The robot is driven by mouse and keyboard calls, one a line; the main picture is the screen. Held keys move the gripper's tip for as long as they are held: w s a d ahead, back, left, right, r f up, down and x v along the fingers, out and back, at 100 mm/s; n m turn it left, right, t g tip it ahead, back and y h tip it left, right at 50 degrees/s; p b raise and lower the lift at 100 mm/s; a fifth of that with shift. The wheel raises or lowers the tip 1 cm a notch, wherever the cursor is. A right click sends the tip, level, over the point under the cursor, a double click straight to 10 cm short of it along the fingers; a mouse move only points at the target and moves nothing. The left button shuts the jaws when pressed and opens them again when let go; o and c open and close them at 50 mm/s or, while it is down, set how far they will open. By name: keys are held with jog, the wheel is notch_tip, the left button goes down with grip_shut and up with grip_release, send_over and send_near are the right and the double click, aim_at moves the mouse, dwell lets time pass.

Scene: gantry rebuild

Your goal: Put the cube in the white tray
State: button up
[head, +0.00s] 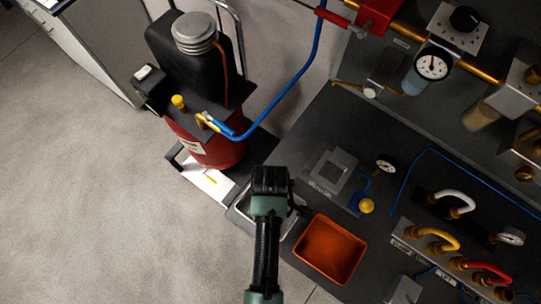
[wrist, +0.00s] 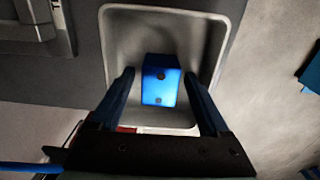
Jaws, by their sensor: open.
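The blue cube (wrist: 160,80) shows in the wrist view inside the outline of the white tray (wrist: 218,40), near its middle. My gripper (wrist: 159,76) is open, with one finger on each side of the cube and a visible gap on both sides near the tips. I cannot tell whether the cube rests flat on the tray floor. In the head view my gripper (head: 270,181) is over the white tray (head: 239,214), covering most of it, and the cube is hidden.
An orange tray (head: 330,249) stands just right of the white tray on the dark bench. A gauge (head: 386,163), a yellow knob (head: 366,205) and a hose manifold (head: 445,250) are farther right. A red and black tank (head: 205,140) stands behind left. Open floor lies left.

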notch_tip(320, 180, up, 11)
jog(key=w+d+r+m+t, duration=0.15)
jog(key=w+r+t, duration=0.45)
jog(key=w+r, duration=0.6)
jog(key=w+r+m+t, duration=0.2)
jog(key=w+r+t, duration=0.3)
jog(key=r, duration=0.7)
jog(key=w+r+m+t, duration=0.3)
jog(key=w+r+t, duration=0.2)
jog(key=r, duration=0.6)
jog(key=s+r+m+t, duration=0.2)
jog(key=s+r+t, duration=0.3)
jog(key=r, duration=1)
jog(key=s+a+r+m+t, duration=0.1)
jog(key=s+r+t, duration=0.5)
jog(key=r, duration=0.9)
jog(key=shift+s+a+m+b, duration=0.15)
jog(key=shift+s+m+b, duration=0.15)
jog(key=shift+s+m, duration=0.45)
